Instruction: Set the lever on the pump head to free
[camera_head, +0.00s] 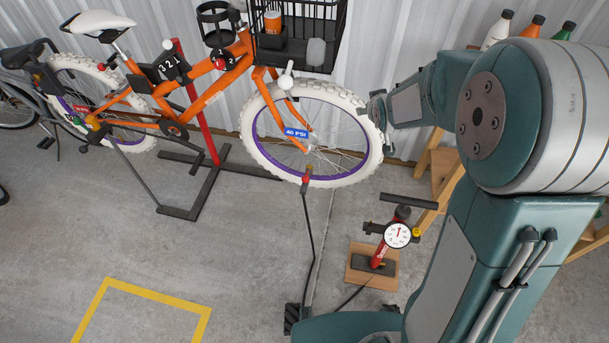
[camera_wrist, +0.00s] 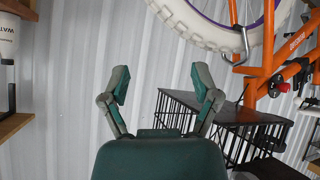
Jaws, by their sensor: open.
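A red floor pump with a round white gauge (camera_head: 397,235) stands on a wooden board (camera_head: 360,271) at lower centre right. A dark hose (camera_head: 346,300) runs from its base. A red-topped fitting (camera_head: 307,177) on a thin black line shows at the bottom of the front tyre; I cannot tell whether it is the pump head, and no lever setting is readable. The orange bike's front wheel (camera_head: 376,152) carries a blue "40 PSI" tag (camera_head: 296,132). My gripper (camera_head: 377,108) is at the tyre's right edge. In the wrist view my gripper (camera_wrist: 160,76) is open and empty.
The orange bike (camera_head: 197,87) is on a dark stand (camera_head: 193,205) by the corrugated wall. Its black basket (camera_wrist: 178,104) is near my fingers in the wrist view. Wooden shelving (camera_head: 437,164) with bottles above stands behind my arm. The floor with the yellow outline (camera_head: 153,293) is clear.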

